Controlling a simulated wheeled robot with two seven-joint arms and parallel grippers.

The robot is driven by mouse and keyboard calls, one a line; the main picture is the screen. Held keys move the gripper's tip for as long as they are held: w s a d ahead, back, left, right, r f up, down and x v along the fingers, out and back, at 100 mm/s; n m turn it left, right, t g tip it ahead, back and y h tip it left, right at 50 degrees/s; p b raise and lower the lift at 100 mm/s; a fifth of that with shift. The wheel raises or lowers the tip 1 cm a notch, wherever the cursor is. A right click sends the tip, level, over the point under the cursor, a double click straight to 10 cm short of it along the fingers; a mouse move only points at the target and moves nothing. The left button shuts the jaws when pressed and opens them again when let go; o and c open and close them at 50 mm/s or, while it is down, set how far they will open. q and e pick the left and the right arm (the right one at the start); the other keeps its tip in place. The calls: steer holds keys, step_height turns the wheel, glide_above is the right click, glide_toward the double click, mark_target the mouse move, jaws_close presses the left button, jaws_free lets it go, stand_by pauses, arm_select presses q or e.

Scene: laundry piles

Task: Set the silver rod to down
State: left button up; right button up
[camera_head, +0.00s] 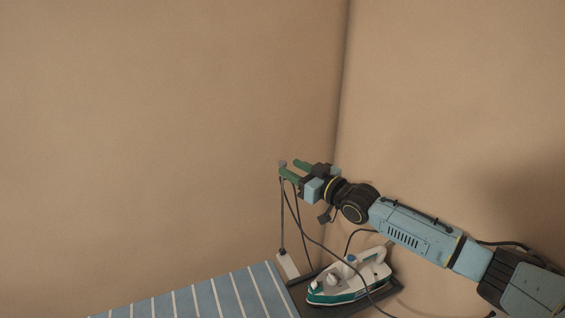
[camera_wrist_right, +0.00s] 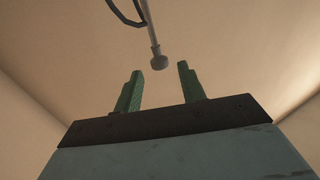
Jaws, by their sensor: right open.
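The silver rod (camera_head: 282,215) stands upright from a pale mount at the back corner of the ironing board. Its top end is close to the tips of my right gripper (camera_head: 289,168). In the right wrist view the rod (camera_wrist_right: 152,32) ends in a small round knob, which appears just past the fingertips, in line with the gap between them. My right gripper (camera_wrist_right: 161,70) is open, its two green fingers apart with nothing between them. I cannot tell whether a finger touches the rod. My left gripper is not in view.
A white and teal iron (camera_head: 345,285) rests on a dark tray right of the blue striped ironing board (camera_head: 215,297). A dark cord (camera_head: 318,243) hangs from the rod toward the iron. Tan walls meet in a corner behind. Room left of the rod is clear.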

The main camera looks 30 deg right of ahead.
mark_target(285, 165)
steer(key=shift+x, duration=2.35)
jaws_close()
